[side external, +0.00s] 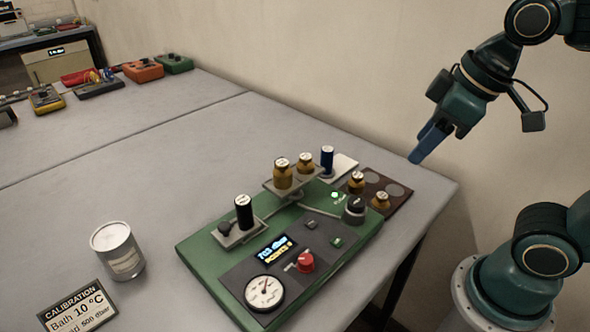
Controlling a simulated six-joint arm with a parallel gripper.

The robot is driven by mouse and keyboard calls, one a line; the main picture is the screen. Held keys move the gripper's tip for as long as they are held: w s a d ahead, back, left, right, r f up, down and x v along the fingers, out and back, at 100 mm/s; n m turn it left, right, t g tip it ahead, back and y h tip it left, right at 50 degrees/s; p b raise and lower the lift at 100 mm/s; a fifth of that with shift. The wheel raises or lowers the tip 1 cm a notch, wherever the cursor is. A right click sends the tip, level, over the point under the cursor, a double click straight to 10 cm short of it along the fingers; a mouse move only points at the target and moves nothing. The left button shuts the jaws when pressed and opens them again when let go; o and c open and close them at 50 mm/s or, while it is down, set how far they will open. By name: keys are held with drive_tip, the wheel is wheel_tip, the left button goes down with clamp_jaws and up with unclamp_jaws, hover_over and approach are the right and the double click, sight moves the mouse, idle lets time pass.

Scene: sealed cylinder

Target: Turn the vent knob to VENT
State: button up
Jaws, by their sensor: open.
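A green panel unit (212,262) stands on the grey table. On its front part is a red knob (305,262) with a pale pointer or lever on its left, next to a round white dial gauge (264,293). A larger black knob (354,207) sits at the unit's right corner beside a lit green light (336,195). Labels by the knobs are too small to read, so I cannot tell which is the vent knob or its setting. My gripper (430,146) is open and empty, with blue fingers, well above the table's right edge and apart from both knobs.
A brown tray (402,194) holds more bottles. A metal can (118,251) and a calibration card (80,309) stand left. Mid-table is clear.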

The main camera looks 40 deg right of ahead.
drive_tip(key=w+a+n+g, duration=0.2)
drive_tip(key=w+a+n, duration=0.3)
drive_tip(key=a+n, duration=0.15)
drive_tip(key=n+g, duration=0.3)
drive_tip(key=n, duration=0.3)
hover_over(306, 259)
wheel_tip(306, 259, down, 4)
drive_tip(key=f, duration=0.1)
drive_tip(key=shift+r+h, duration=0.25)
drive_tip(key=shift+h, duration=0.05)
wheel_tip(306, 259, down, 14)
drive_tip(key=shift+r, duration=0.1)
drive_tip(key=shift+c, duration=0.5)
drive_tip(key=c, duration=0.9)
